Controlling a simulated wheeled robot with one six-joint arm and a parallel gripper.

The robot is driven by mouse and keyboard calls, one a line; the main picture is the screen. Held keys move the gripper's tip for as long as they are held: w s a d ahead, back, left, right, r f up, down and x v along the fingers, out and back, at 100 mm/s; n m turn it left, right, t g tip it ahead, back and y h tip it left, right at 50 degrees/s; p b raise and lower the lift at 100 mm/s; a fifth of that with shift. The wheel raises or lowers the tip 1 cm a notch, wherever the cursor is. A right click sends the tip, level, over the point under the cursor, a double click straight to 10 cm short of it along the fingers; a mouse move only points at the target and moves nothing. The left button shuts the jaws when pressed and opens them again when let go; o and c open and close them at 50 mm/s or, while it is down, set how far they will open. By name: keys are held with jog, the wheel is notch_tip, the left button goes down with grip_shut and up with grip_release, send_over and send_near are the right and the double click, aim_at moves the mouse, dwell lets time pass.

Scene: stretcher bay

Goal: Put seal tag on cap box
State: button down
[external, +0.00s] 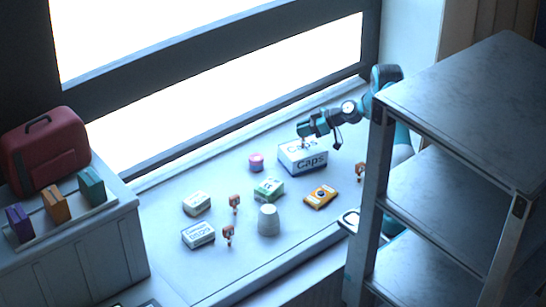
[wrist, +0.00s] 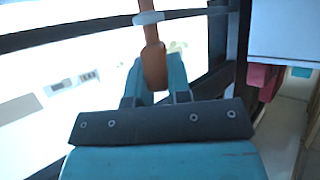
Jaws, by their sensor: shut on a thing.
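The cap box (external: 302,158) is a white box with blue trim, marked "Caps", standing towards the back right of the white worktop in the external view. My gripper (external: 304,130) is just above its back part. It is shut on a seal tag, an orange-brown piece with a pale end, clear in the wrist view (wrist: 154,66) between the teal fingers (wrist: 152,85). In the external view only a small orange bit of the tag shows, just above the box top; I cannot tell whether it touches.
Similar orange-brown tags stand at the front (external: 228,234), the middle (external: 235,203) and right (external: 360,170). A metal shelf rack (external: 470,110) stands at right.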

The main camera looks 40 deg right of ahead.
jog(key=shift+f, duration=0.15)
jog(key=c, duration=1.1)
grip_release()
jog(key=shift+o, duration=0.2)
